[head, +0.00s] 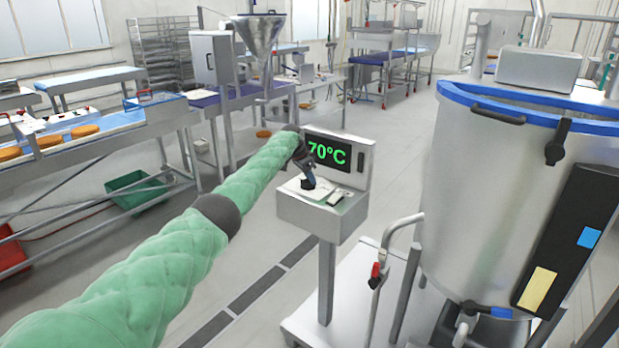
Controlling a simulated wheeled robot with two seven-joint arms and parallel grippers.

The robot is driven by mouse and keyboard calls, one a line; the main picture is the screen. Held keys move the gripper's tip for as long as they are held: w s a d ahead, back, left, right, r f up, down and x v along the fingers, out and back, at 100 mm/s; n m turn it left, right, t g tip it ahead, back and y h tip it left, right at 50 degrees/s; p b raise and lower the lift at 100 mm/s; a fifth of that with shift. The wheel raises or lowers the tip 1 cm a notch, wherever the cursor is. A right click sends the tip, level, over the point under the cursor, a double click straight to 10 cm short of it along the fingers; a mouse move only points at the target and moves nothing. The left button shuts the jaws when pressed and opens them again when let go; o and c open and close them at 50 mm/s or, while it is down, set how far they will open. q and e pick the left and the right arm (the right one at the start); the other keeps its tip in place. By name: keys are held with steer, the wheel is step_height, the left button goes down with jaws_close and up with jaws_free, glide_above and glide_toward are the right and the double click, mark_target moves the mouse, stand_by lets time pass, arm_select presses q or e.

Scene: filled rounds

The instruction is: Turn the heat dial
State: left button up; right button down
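A grey control stand (322,218) on a post has an upright panel with a black display (328,152) reading 70°C in green. My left arm, in a green padded sleeve, reaches in from the left. My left gripper (308,178) is dark and points down at the stand's sloped top face. Its fingertips are at a small dark shape there. I cannot tell whether that is the heat dial or the fingertips, or whether they touch a dial. The finger gap is too small to make out. My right gripper is not in view.
A large steel kettle (500,190) with a blue rim stands close on the right. A bent rail with a red grip (376,270) stands before it. Conveyors with round brown items (86,130) are at left.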

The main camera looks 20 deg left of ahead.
arm_select(q)
jaws_close()
